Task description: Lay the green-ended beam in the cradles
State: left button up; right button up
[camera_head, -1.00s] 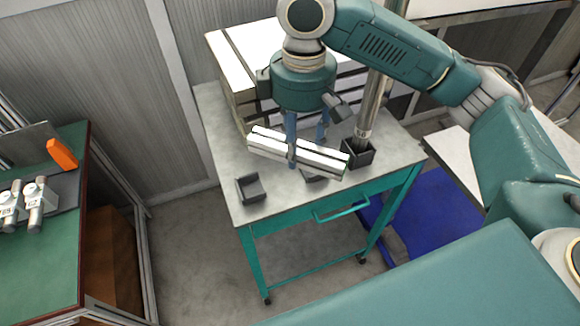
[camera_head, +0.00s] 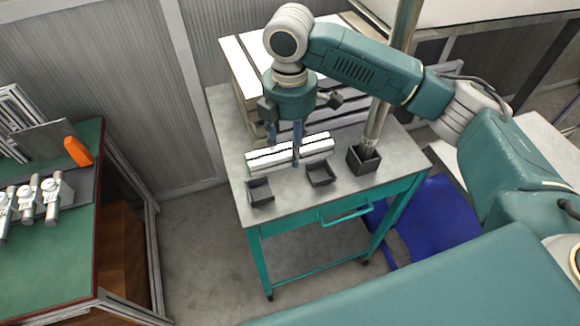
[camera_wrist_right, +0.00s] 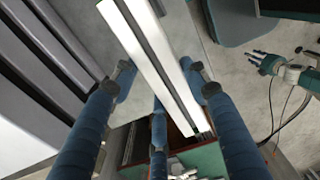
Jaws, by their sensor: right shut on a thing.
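The beam (camera_head: 290,151) is long and white with a dark lengthwise groove; small green marks show at its end in the wrist view (camera_wrist_right: 198,131). My right gripper (camera_head: 297,162) is shut on the beam near its middle, fingers pointing down. The beam lies behind the two cradles, roughly parallel to their line; its exact height above the table is hard to tell. The cradles are a dark left cradle (camera_head: 260,191) and a dark right cradle (camera_head: 320,173), both empty. My left gripper (camera_wrist_right: 263,62) shows small in the wrist view, its fingers apart and empty.
The cradles stand on a grey table (camera_head: 288,205) with a teal frame. A square black holder (camera_head: 363,160) stands right of them. A stack of white slabs (camera_head: 240,70) fills the table's back. A green bench (camera_head: 50,250) stands left.

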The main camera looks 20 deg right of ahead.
aim_at(290, 145)
jog(key=shift+f+p, duration=0.6)
jog(key=shift+f, duration=3.95)
jog(key=shift+f, duration=0.45)
jog(key=o, duration=1.4)
notch_tip(290, 145, up, 13)
jog(key=b, duration=0.2)
jog(key=shift+b, duration=0.35)
